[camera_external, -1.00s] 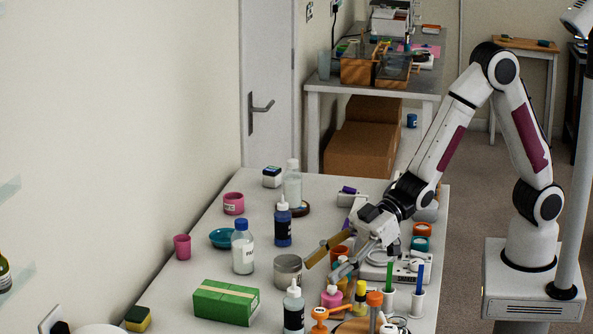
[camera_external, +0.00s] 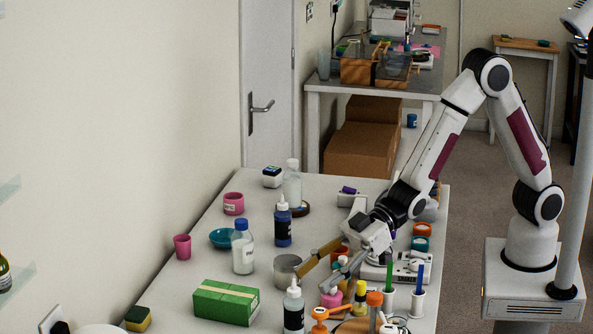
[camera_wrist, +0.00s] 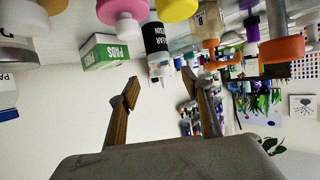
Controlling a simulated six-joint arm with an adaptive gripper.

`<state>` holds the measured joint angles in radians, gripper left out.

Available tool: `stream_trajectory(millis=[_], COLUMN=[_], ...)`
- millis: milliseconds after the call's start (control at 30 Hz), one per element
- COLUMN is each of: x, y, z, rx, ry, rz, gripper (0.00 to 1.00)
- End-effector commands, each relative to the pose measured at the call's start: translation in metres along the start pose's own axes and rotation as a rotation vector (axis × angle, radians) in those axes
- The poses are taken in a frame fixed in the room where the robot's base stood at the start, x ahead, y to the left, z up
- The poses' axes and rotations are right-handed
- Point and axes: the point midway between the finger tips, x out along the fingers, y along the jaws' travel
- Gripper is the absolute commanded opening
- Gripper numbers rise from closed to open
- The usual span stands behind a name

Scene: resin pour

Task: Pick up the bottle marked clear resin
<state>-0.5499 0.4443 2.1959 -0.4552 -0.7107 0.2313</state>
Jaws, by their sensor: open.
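The clear resin bottle (camera_wrist: 156,38) has a black label, only partly readable, and a pale nozzle cap. It appears upside down in the wrist view, beyond the gap between my fingertips. In the outside view the dark-labelled bottle (camera_external: 293,313) at the front edge, right of the green box, looks like the same one. My gripper (camera_wrist: 161,80) is open and empty, its two wooden-looking fingers spread apart. In the outside view my gripper (camera_external: 308,274) hangs over the table, just above and behind that bottle, apart from it.
The green pads box (camera_external: 226,302) stands left of the bottle. A grey tin (camera_external: 286,271) is behind it. A pink bottle (camera_external: 331,298), a yellow bottle (camera_external: 360,297) and an orange-topped bottle (camera_external: 374,300) crowd its right side. A blue-capped bottle (camera_external: 243,250) stands farther left.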

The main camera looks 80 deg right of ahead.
Motion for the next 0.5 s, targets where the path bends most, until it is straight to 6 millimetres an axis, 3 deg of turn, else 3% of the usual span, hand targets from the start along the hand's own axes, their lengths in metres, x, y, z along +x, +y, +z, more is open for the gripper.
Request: stream_trajectory(millis=[500], x=[0.01], y=[0.0], z=[-0.001], rx=[-0.001], ry=[0.001], rz=[-0.001], gripper=[0.48])
